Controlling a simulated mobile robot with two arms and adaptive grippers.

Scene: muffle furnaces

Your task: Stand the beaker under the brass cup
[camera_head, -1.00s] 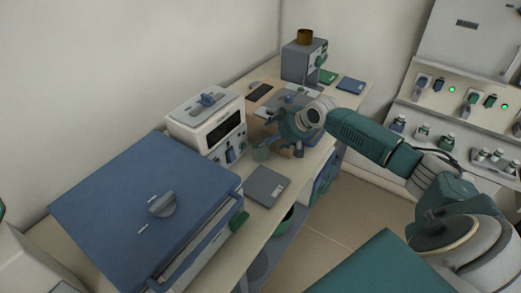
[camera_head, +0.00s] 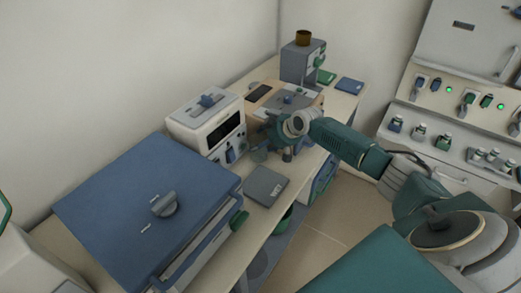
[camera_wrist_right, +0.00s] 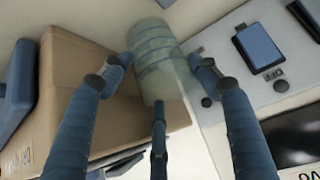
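The brass cup (camera_head: 303,37) sits on top of a grey instrument (camera_head: 303,63) at the far end of the bench. A clear greenish beaker (camera_head: 259,154) is on the bench beside the white instrument, partly hidden by my right gripper (camera_head: 273,143). In the right wrist view the beaker (camera_wrist_right: 153,45) lies between the spread fingers of my right gripper (camera_wrist_right: 158,75). These fingers look open, with a small gap at the right side; contact at the left is unclear. My left gripper is out of view.
A white instrument (camera_head: 205,122) with a dark display stands close left of the gripper. A large blue-lidded furnace (camera_head: 145,205) fills the near bench. A grey flat pad (camera_head: 266,186) lies in front. Blue and green pads (camera_head: 350,85) lie by the grey instrument.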

